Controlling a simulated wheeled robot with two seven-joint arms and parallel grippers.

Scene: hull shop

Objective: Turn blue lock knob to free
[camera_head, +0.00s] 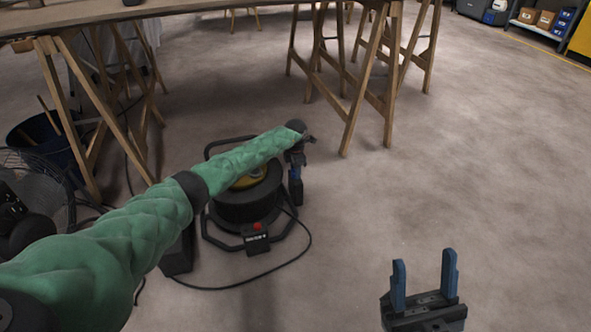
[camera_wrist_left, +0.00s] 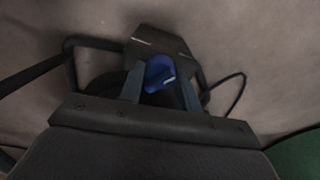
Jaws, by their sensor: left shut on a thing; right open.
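The blue lock knob (camera_wrist_left: 159,73) shows in the left wrist view, with a small white mark on it, in front of a dark plate. My left gripper (camera_wrist_left: 160,88) is shut on it, one finger on each side. In the head view my left gripper (camera_head: 296,187) points down at the right side of a black cable reel (camera_head: 243,208); the knob cannot be made out there. My right gripper (camera_head: 424,266) is open and empty over bare floor, away from the reel.
The reel stands on the floor in a black tube frame (camera_head: 225,240), with a black cable (camera_head: 285,266) looping in front. A wooden trestle table (camera_head: 180,8) is behind. A fan (camera_head: 35,195) and a dark bucket (camera_head: 45,140) are at left.

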